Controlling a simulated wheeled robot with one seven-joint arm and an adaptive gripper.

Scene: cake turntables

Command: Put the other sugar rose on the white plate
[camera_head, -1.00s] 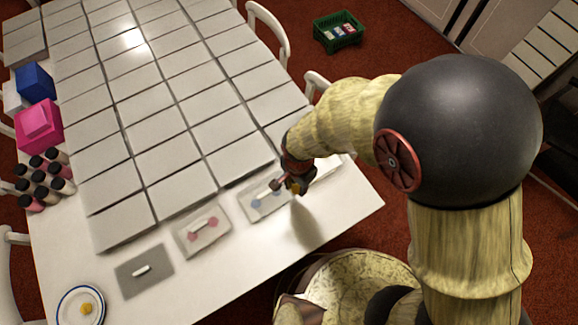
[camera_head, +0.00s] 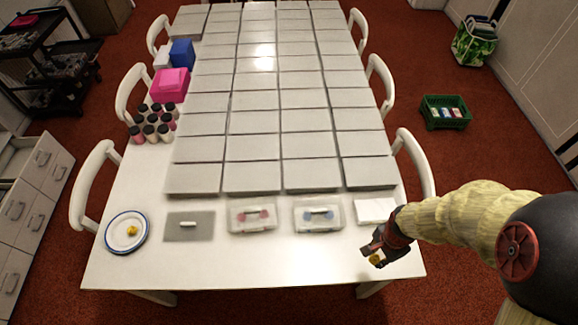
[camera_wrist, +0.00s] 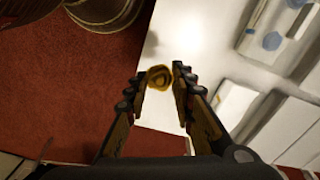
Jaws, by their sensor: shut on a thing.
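A white plate with a blue rim (camera_head: 112,244) stands at the table's front left corner in the head view. One yellow sugar rose (camera_head: 132,231) lies on it. My gripper (camera_head: 374,255) is over the table's front right part. It is shut on another yellow sugar rose (camera_head: 376,259), held just below the fingers. In the wrist view this rose (camera_wrist: 159,77) sits between the fingertips of my gripper (camera_wrist: 162,78), above the table's edge. The plate is out of the wrist view.
A grey mat with a white stick (camera_head: 188,225), two clear-lidded boxes (camera_head: 252,216) (camera_head: 319,214) and a white stack (camera_head: 375,211) line the near side. Rows of grey boxes (camera_head: 254,147) fill the table behind. Several bottles (camera_head: 152,124) stand at left. The front strip is clear.

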